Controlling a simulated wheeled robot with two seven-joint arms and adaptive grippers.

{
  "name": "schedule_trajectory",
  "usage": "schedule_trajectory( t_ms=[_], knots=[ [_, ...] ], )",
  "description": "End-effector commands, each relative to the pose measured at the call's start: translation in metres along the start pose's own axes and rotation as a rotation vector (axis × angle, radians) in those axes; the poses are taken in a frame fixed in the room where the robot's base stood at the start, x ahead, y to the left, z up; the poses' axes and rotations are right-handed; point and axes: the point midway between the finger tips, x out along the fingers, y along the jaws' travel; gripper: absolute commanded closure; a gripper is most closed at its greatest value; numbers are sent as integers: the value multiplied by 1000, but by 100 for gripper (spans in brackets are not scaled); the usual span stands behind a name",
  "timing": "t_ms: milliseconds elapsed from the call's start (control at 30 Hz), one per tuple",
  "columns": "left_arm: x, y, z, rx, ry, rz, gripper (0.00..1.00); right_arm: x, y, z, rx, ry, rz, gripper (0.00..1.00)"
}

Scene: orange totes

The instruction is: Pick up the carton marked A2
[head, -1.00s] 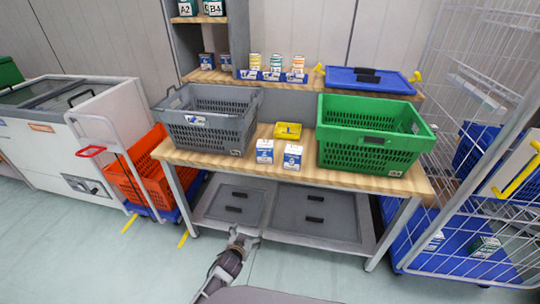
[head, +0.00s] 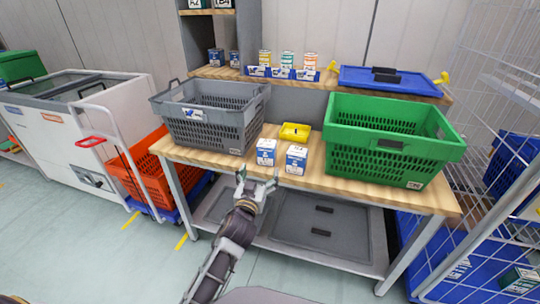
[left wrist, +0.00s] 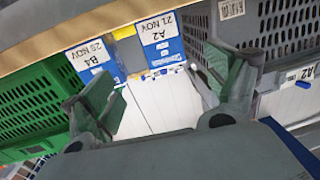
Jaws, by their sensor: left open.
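The carton marked A2 (head: 265,152) is white and blue and stands upright on the wooden table, left of a similar carton marked B4 (head: 296,159). In the left wrist view the A2 carton (left wrist: 160,38) shows "A2 21 NOV", and the B4 carton (left wrist: 88,56) stands to its left. My left gripper (head: 257,177) is open and empty at the table's front edge, just in front of and below the A2 carton. In the left wrist view its two fingers (left wrist: 158,90) are spread, apart from both cartons. My right gripper is not in view.
A grey crate (head: 240,127) stands left of the cartons and a green crate (head: 436,148) right of them. A small yellow bin (head: 294,131) is behind them. The table (head: 340,187) has a lower shelf. A wire cage (head: 500,100) stands at the right.

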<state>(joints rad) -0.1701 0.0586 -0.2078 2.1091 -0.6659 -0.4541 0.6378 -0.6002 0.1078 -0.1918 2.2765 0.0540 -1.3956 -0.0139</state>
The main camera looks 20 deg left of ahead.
Motion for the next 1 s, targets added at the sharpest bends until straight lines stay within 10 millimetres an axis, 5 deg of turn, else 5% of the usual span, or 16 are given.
schedule_trajectory(
  t_ms=[467,1000],
  knots=[
    [3,0,-1,1,2,0,12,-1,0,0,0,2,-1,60],
    [40,0,-1,1,2,0,12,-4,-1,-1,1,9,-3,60]
  ],
)
